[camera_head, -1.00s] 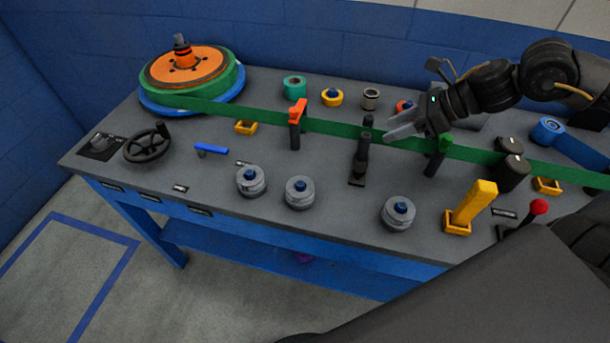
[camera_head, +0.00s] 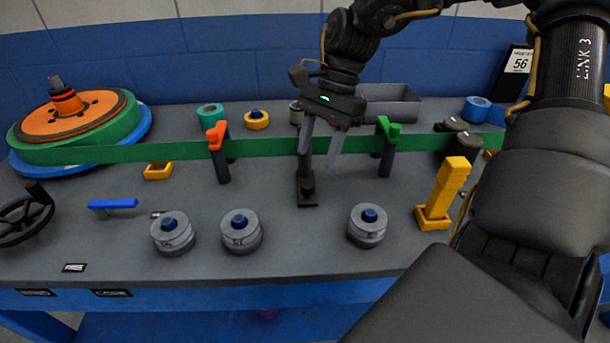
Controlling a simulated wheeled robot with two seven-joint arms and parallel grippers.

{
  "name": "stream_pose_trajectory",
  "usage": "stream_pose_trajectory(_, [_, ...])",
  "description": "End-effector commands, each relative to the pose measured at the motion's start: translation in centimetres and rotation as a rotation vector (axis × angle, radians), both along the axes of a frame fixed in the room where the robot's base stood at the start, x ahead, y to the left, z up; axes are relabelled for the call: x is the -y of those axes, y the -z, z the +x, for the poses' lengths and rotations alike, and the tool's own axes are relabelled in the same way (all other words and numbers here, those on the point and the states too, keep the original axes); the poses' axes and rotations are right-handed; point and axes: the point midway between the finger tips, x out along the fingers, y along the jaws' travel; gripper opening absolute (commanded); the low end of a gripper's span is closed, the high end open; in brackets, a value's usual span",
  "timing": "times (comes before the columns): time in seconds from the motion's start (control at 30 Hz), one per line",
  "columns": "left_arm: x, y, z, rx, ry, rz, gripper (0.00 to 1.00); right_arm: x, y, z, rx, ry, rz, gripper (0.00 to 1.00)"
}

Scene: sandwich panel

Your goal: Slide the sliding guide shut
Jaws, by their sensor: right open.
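A black guide (camera_head: 307,189), which I take to be the sliding guide, stands on the grey bench top at the green band (camera_head: 260,147). Its dark base strip shows in front of the band; its upper part is mostly hidden behind my right gripper. My right gripper (camera_head: 320,150) points down over the guide with its two grey fingers apart. The fingers overlap the band and the guide in the picture; I cannot tell whether they touch either. My left gripper is out of view.
An orange-topped post (camera_head: 217,150) and a green-topped post (camera_head: 386,145) stand on either side along the band. Several grey knobbed discs (camera_head: 241,231) sit in front. A yellow block (camera_head: 445,190) stands at right. The orange reel (camera_head: 72,112) is at left.

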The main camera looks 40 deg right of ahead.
Motion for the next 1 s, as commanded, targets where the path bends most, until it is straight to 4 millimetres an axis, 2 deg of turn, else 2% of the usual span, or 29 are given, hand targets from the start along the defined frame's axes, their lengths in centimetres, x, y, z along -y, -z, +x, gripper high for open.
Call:
stream_pose_trajectory(0.1, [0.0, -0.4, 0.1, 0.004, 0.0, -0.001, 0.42, -0.8, 2.3, -0.3, -0.004, -0.001, 0.001, 0.49])
stream_pose_trajectory(0.3, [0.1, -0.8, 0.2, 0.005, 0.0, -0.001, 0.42, -1.9, 4.9, -0.4, -0.002, 0.001, 0.001, 0.49])
stream_pose_trajectory(0.5, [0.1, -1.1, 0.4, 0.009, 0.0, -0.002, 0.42, -2.4, 6.0, -0.4, 0.0, 0.004, 0.002, 0.49])
stream_pose_trajectory(0.77, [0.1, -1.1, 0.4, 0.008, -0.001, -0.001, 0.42, -2.4, 6.1, -0.4, 0.002, 0.004, 0.001, 0.49])
stream_pose_trajectory(1.0, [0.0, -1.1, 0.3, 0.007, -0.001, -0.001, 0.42, -2.4, 6.1, -0.4, 0.002, 0.004, 0.001, 0.19])
